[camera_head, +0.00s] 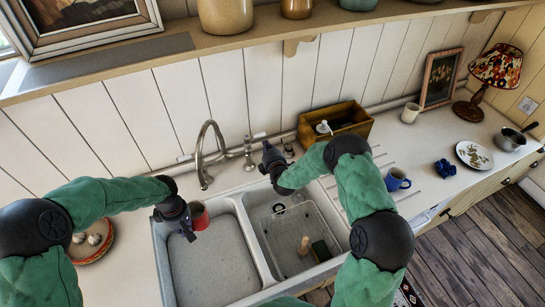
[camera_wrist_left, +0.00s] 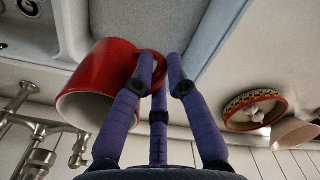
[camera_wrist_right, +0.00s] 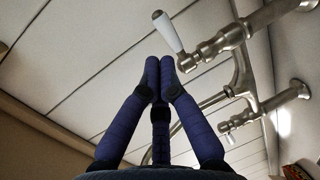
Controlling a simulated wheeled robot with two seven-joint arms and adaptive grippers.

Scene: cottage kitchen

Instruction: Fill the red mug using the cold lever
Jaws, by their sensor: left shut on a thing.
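The red mug (camera_head: 200,217) is at the back left of the left basin (camera_head: 212,270), below and left of the curved tap spout (camera_head: 204,138). My left gripper (camera_head: 187,222) is shut on its handle; the left wrist view shows the fingertips (camera_wrist_left: 162,72) at the handle, beside the mug body (camera_wrist_left: 96,82). I cannot see inside the mug clearly. My right gripper (camera_head: 267,152) is by the tap levers, its fingertips (camera_wrist_right: 160,72) together and empty. A white-handled lever (camera_wrist_right: 168,32) is close to them, apart; another white-handled lever (camera_wrist_right: 225,128) is farther off. Cold markings are not legible.
The right basin (camera_head: 330,262) holds a wire rack, a brush and a sponge. A wooden box (camera_head: 350,121) stands behind it. A blue mug (camera_head: 396,179) is on the drainboard. A bowl (camera_head: 92,240) sits left of the sink. A shelf (camera_head: 250,42) overhangs the wall.

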